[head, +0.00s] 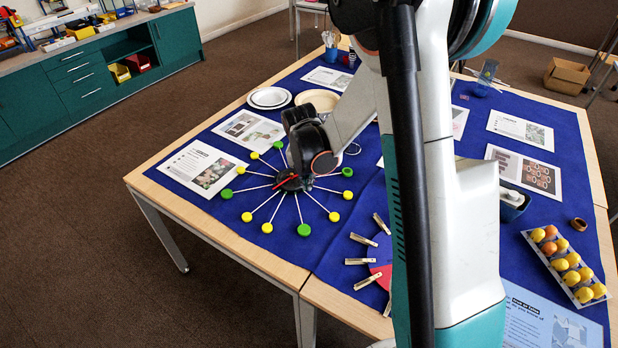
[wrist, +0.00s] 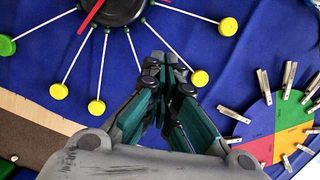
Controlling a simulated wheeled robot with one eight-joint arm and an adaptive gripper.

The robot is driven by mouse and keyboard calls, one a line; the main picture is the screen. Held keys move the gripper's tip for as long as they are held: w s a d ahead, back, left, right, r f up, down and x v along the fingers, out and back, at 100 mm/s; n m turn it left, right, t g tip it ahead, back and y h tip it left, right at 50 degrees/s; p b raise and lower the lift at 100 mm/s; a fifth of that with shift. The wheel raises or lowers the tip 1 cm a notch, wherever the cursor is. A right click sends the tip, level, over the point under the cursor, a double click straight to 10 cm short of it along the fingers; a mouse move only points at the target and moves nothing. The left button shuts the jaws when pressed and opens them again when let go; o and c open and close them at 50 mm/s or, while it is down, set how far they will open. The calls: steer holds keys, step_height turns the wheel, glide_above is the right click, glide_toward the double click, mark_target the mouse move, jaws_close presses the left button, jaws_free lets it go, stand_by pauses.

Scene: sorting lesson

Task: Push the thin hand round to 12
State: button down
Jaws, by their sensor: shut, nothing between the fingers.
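The clock has a dark hub (wrist: 122,8) with white spokes ending in yellow and green discs. It lies on the blue cloth and also shows in the head view, where the gripper and arm hide part of it. A thin red hand (wrist: 91,14) shows at the hub, pointing down-left in the wrist view; it also shows in the head view (head: 282,182). No numbers are legible, so I cannot tell which disc is 12. My gripper (wrist: 161,62) is shut and empty, its tips in line with the spokes below-right of the hub, apart from the red hand.
A coloured wheel (wrist: 266,125) with wooden pegs lies to the right of the clock. Picture cards (head: 202,168), plates (head: 269,97) and a tray of yellow and orange balls (head: 528,238) are also on the table. Bare cloth lies between clock and wheel.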

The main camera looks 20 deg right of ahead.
steer(key=b+x, duration=0.3)
steer(key=x, duration=0.5)
steer(key=shift+w+f, duration=0.1)
steer(key=shift+f, duration=0.25)
steer(key=shift+w+d+b, duration=0.6)
steer(key=shift+w+d, duration=0.3)
steer(key=shift+w+d+r, duration=0.15)
steer(key=shift+w+d, duration=0.4)
steer(key=shift+w, duration=0.05)
steer(key=shift+w, duration=0.1)
